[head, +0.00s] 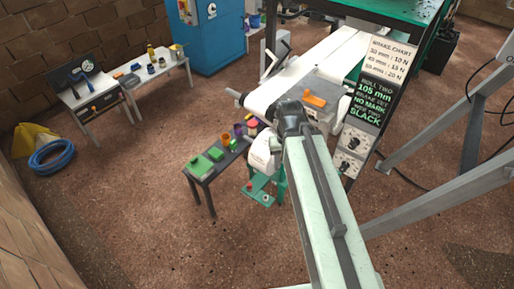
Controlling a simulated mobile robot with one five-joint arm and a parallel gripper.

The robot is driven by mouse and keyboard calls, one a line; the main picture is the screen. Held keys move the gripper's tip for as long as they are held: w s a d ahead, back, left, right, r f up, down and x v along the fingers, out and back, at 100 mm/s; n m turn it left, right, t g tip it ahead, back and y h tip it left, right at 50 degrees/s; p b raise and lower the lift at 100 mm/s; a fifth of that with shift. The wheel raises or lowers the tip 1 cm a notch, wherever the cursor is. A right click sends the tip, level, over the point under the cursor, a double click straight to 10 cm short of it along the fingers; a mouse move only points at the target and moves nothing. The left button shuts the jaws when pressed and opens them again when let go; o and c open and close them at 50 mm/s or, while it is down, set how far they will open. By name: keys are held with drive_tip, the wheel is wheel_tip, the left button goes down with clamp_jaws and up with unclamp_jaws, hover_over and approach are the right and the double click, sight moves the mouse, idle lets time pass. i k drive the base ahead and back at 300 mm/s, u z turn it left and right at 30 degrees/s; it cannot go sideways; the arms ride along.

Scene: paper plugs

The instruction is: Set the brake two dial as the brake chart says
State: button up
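The brake chart (393,58) is a white card at upper right. Its small rows pair mm with N; the last seems to end in 20 N, but the figures are hard to read. A black display (378,101) below reads "ROLL TWO 105 mm", "NO MARK" and "SLACK", with other small lines. Under it, a grey panel carries an upper dial (353,143) and a lower dial (345,167). I cannot read their labels or settings, nor tell which is brake two. My gripper (289,108) is left of the panel, apart from the dials in the picture; its fingers are unclear.
A white belt machine (300,74) stands behind my gripper, with an orange piece (315,100) on its grey housing. A small dark table (203,180) with green blocks stands left. Grey metal legs (425,205) stand right of the panel. Open floor lies at lower left.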

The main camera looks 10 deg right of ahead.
sight(352, 146)
drive_tip(key=z, duration=0.05)
drive_tip(key=i, duration=0.9)
drive_tip(key=u, duration=0.2)
drive_tip(key=k, duration=0.65)
drive_tip(key=z, duration=0.3)
drive_tip(key=i, duration=0.65)
drive_tip(key=u, duration=0.15)
